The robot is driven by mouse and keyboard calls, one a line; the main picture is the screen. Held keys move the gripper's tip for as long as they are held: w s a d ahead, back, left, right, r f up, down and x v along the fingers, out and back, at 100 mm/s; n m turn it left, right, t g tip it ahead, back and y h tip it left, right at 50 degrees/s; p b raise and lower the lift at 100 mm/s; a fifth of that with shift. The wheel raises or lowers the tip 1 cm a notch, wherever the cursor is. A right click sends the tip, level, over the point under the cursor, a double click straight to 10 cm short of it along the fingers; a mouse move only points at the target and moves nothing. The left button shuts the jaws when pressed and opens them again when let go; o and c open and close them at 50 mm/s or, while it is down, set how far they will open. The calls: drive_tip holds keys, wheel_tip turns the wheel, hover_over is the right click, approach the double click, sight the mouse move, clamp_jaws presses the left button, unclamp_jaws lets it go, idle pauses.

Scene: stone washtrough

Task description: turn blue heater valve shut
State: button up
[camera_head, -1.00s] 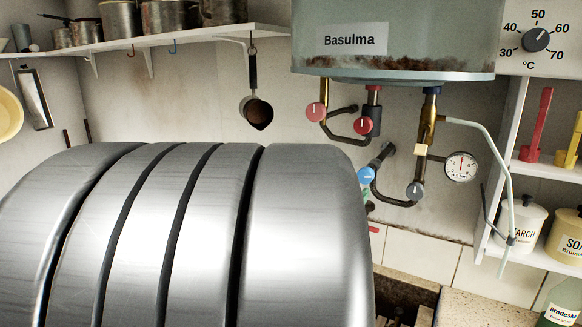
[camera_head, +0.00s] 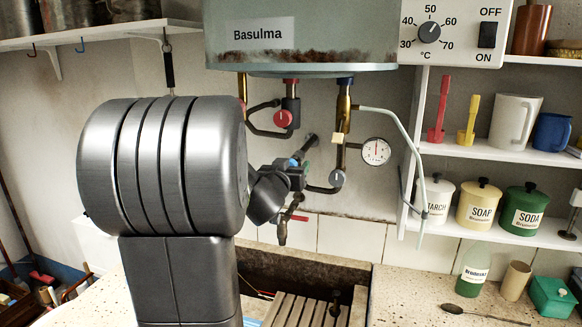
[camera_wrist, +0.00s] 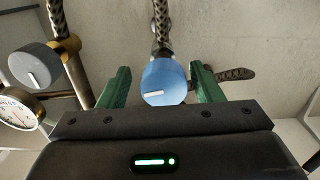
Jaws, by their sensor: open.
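The blue heater valve (camera_wrist: 165,82) is a round blue knob with a white mark, on a braided pipe under the heater. In the wrist view it sits between the two green fingers of my gripper (camera_wrist: 160,88), with a gap on each side. The fingers are open and I see no contact. In the head view only a sliver of blue (camera_head: 295,162) shows beside my gripper (camera_head: 300,165), which is at the pipes below the boiler. My arm hides much of this area.
The boiler (camera_head: 300,35) hangs above, with a red knob (camera_head: 283,118), a grey knob (camera_head: 337,178) and a pressure gauge (camera_head: 376,151) close by. The grey knob also shows left in the wrist view (camera_wrist: 33,68). A tap (camera_head: 283,228) hangs below, over the stone trough (camera_head: 340,270).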

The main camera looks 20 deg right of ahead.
drive_tip(key=shift+w, duration=0.2)
drive_tip(key=c, duration=1)
drive_tip(key=shift+m, duration=1.3)
drive_tip(key=o, duration=1)
